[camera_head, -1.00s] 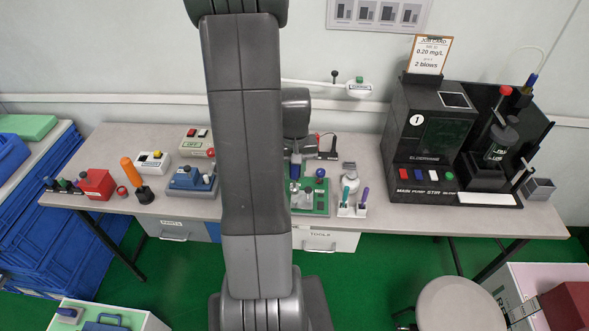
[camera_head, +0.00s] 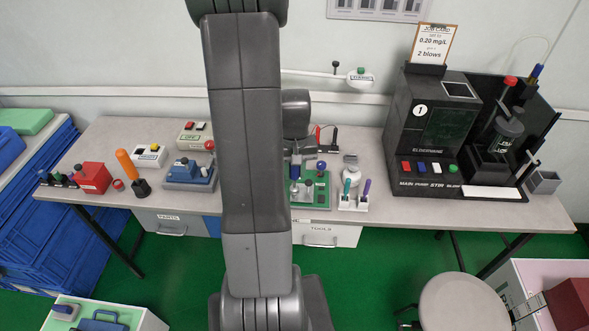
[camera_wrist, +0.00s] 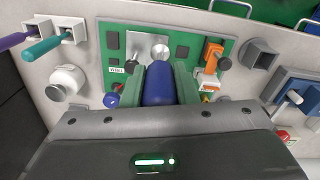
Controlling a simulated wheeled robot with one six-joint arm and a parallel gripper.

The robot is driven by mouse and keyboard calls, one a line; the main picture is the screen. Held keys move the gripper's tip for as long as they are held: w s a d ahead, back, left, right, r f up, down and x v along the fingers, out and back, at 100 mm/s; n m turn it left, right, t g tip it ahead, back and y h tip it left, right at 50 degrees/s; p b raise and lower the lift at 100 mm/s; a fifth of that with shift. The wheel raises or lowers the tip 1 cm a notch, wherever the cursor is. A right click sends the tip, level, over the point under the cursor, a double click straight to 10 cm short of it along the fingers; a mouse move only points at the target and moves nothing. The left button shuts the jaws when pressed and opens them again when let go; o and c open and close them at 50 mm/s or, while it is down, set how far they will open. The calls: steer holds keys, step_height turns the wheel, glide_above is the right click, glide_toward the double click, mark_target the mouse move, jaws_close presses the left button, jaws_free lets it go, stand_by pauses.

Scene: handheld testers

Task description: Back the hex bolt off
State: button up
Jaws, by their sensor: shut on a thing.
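My gripper (camera_wrist: 161,88) is shut on a blue handle-like piece (camera_wrist: 159,84), one greenish finger on each side of it. The blue piece (camera_head: 295,172) also shows under my gripper in the head view, at the left of the green board (camera_head: 318,204). In the wrist view, a round silver part (camera_wrist: 160,52) on the green board shows just beyond the blue piece. I cannot tell whether this is the hex bolt, nor whether the blue piece touches it; its far end is hidden.
The board also carries an orange part (camera_wrist: 212,52) and a blue knob (camera_wrist: 112,99). Beside it are a white jar (camera_wrist: 68,80) and a holder with teal (camera_wrist: 43,48) and purple tools. A black instrument (camera_head: 432,130) stands right; several small devices stand left.

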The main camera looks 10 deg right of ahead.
steer(key=shift+f, duration=0.4)
steer(key=shift+f+b, duration=1)
steer(key=shift+b, duration=0.05)
stand_by(0.6)
steer(key=n, duration=0.4)
steer(key=shift+n, duration=1)
steer(key=n, duration=0.3)
steer(key=shift+b, duration=0.3)
steer(key=shift+r+n, duration=0.1)
steer(key=shift+n, duration=1.4)
